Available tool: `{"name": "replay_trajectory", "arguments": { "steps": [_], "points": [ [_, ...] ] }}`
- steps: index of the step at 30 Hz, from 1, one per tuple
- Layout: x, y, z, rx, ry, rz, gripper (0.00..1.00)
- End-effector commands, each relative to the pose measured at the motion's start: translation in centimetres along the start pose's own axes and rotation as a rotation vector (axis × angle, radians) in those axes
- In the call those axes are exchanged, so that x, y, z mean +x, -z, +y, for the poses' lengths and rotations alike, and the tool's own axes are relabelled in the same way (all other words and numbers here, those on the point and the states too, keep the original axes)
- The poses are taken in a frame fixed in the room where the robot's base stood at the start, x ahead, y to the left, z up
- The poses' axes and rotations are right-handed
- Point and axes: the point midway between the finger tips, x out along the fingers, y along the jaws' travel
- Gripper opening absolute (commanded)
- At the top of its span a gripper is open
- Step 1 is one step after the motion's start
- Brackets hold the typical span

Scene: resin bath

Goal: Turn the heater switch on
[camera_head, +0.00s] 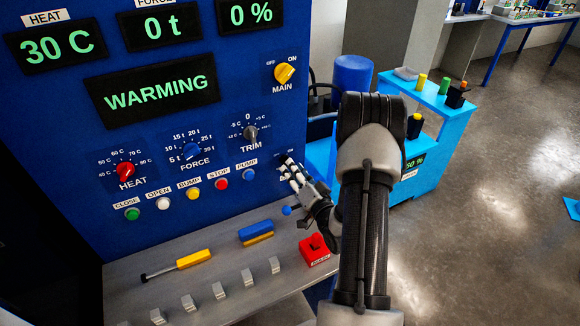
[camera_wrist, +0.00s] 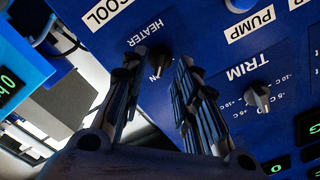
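The heater switch (camera_wrist: 159,60) is a small dark knob on the blue panel, under a white HEATER label (camera_wrist: 145,33) in the wrist view. Part of an ON mark shows beside it; its exact setting is hard to read. My gripper (camera_wrist: 160,68) is open, with one finger on each side of the knob in that picture. I cannot tell whether the fingers touch it. In the head view my gripper (camera_head: 290,170) is at the panel's lower right and largely hides the switch.
The TRIM knob (camera_head: 250,133) and blue PUMP button (camera_head: 249,174) are close by on the panel. The MAIN switch (camera_head: 284,73) is higher up. Below, a grey ledge (camera_head: 215,272) holds a yellow-handled tool (camera_head: 193,259), blue and yellow blocks (camera_head: 255,232) and a red block (camera_head: 315,250).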

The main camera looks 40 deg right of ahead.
Motion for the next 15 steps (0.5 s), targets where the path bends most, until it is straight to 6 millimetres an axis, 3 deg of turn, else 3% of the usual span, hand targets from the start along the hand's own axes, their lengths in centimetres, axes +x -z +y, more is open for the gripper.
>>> {"name": "replay_trajectory", "arguments": {
  "steps": [9, 15],
  "points": [
    [-6.6, 0.0, 0.1, 0.004, -0.005, 0.001, 0.28],
    [-8.5, 0.0, 0.1, 0.001, -0.002, 0.000, 0.28]
  ]
}}
